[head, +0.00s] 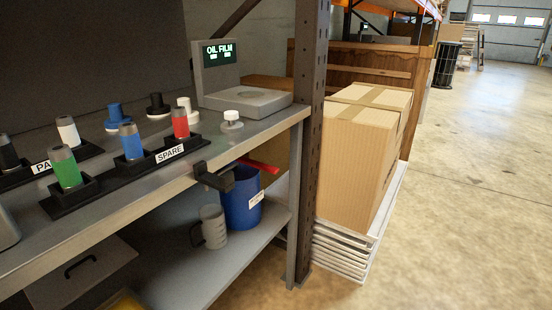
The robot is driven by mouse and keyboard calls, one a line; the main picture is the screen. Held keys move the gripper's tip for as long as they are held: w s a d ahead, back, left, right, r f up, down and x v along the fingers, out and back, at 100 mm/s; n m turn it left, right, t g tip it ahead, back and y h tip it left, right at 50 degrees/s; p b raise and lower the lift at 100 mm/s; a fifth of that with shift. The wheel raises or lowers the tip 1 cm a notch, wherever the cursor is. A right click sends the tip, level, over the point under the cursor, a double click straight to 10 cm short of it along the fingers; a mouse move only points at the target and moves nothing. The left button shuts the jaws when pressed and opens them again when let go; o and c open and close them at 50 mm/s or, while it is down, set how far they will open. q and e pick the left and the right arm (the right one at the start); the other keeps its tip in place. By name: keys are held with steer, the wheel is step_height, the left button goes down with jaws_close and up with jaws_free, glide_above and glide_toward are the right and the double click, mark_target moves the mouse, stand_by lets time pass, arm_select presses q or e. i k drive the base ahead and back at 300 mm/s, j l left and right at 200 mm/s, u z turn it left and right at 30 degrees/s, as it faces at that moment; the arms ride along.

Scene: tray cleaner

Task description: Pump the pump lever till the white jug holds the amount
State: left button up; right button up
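A pale grey-white jug (213,226) with a handle on its left stands upright on the lower shelf. Its fill level cannot be seen. A blue drum (241,207) with a white label stands right behind it, to its right. A red bar (260,166), which looks like the pump lever, slants over the top of the drum. A black block (213,177) on the upper shelf's front edge partly covers the drum's top. Neither gripper is in view.
A brown upright post (307,130) stands right of the shelves. Cardboard boxes (352,170) sit on a pallet; open floor lies further right.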

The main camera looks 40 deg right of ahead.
mark_target(263, 167)
steer(key=z, duration=1.15)
